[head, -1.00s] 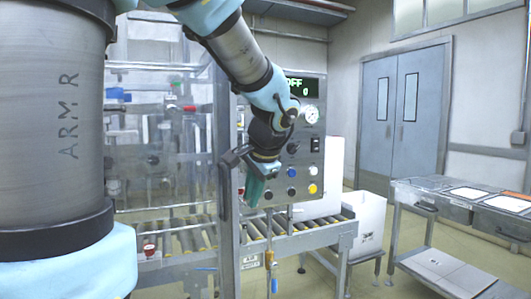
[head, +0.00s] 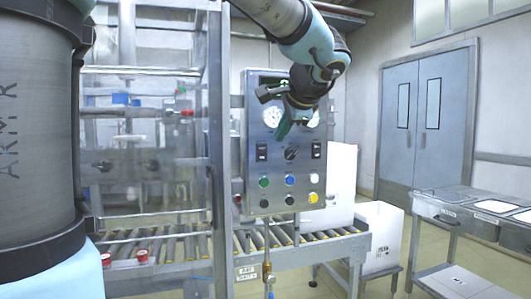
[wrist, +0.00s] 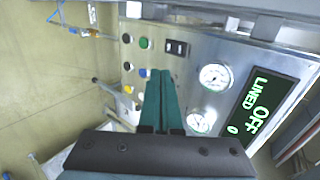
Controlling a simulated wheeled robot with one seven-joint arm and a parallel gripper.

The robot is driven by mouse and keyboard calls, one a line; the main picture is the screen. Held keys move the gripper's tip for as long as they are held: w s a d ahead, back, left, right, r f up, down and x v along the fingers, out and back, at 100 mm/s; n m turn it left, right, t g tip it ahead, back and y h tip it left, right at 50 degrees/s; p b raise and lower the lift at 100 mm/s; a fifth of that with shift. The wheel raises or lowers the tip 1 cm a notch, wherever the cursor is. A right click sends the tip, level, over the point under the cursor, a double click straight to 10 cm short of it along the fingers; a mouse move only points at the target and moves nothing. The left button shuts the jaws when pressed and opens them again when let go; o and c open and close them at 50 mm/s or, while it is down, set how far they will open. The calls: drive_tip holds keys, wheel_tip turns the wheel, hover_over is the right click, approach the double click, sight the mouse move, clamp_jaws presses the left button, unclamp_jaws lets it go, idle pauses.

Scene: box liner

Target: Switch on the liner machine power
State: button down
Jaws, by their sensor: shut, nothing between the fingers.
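The liner machine's control panel (head: 249,170) faces me in the middle of the head view. It bears a rotary knob (head: 291,154) between two black rocker switches, one left (head: 261,152) and one right (head: 316,150). My gripper (head: 282,136) is shut and empty, its teal fingers in front of the upper panel, just above the knob. In the wrist view, the closed fingers (wrist: 160,72) point at the panel near a rocker switch (wrist: 176,47); contact cannot be told.
Below the knob are green (head: 264,182), blue (head: 290,180), white, black and yellow (head: 312,197) buttons. Two gauges (head: 272,117) sit higher. A roller conveyor (head: 335,234) runs below the panel. A clear-walled guard frame (head: 218,130) stands at left. A white box (head: 380,238) and a table are at right.

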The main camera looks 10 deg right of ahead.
drive_tip(key=p, duration=0.3)
approach(263, 158)
wheel_tip(263, 158, down, 3)
drive_tip(key=w, duration=0.1)
drive_tip(key=shift+w+a+f+p, duration=0.1)
drive_tip(key=shift+w+a+p, duration=0.2)
drive_tip(key=shift+w, duration=0.75)
drive_tip(key=shift+w+a+f+p, duration=0.1)
drive_tip(key=shift+w+p, duration=0.3)
drive_tip(key=shift+w, duration=0.65)
